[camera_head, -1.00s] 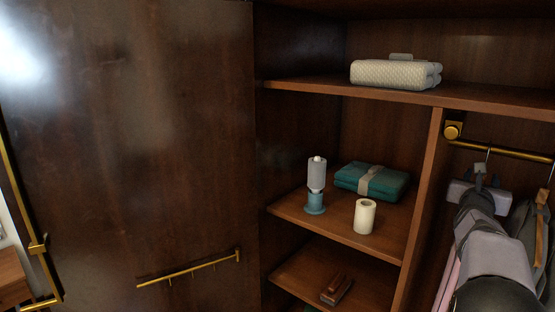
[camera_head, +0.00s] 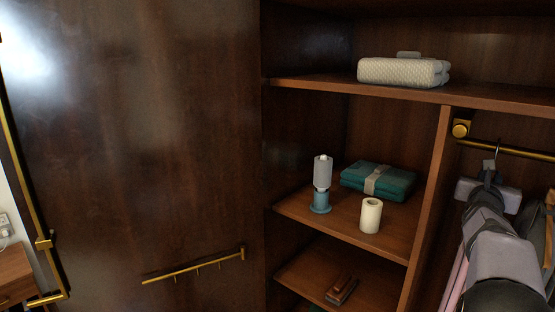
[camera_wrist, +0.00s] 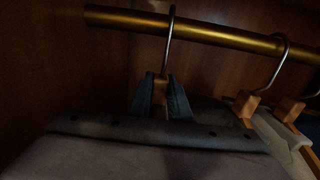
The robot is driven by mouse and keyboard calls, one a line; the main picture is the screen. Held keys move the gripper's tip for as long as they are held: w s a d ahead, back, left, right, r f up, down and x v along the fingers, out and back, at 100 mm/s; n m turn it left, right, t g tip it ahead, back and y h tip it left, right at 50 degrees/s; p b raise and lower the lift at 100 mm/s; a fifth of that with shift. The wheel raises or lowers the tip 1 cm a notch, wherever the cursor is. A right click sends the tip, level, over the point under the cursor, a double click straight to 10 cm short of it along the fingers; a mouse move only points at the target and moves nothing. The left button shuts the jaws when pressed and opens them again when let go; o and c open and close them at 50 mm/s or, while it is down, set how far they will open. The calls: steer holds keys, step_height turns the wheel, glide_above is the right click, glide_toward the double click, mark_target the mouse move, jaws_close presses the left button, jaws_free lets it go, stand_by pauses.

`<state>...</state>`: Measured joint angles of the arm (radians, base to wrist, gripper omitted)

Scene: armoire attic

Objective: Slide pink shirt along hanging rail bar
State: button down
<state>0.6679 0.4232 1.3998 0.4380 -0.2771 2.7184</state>
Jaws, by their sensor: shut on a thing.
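The pink shirt (camera_head: 454,284) shows as a narrow pale pink strip beside my arm at the lower right of the head view. The rest of it is hidden behind my arm. Its hanger's metal hook (camera_wrist: 170,45) hangs over the brass rail bar (camera_wrist: 230,37), which also shows in the head view (camera_head: 515,151). My gripper (camera_wrist: 160,94) is shut on the wooden neck of this hanger, just below the hook. In the head view my gripper (camera_head: 490,170) is just under the rail, near its left end.
Other hangers (camera_wrist: 248,102) with garments hang close by on the right. A wooden divider (camera_head: 425,215) stands left of the rail. Shelves beyond it hold a teal folded cloth (camera_head: 378,181), a cream roll (camera_head: 370,215) and a blue-grey bottle (camera_head: 322,185).

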steer(key=shift+s+d+b, duration=0.15)
steer(key=shift+b, duration=0.25)
steer(key=shift+s+d+b, duration=0.1)
steer(key=shift+d+b, duration=0.05)
steer(key=shift+b, duration=0.15)
steer(key=s+d+b, duration=0.2)
steer(key=b, duration=0.3)
steer(key=shift+s+d, duration=0.3)
steer(key=shift+s, duration=0.1)
steer(key=shift+r, duration=0.15)
steer(key=shift+f+b, duration=0.25)
steer(key=shift+b, duration=0.3)
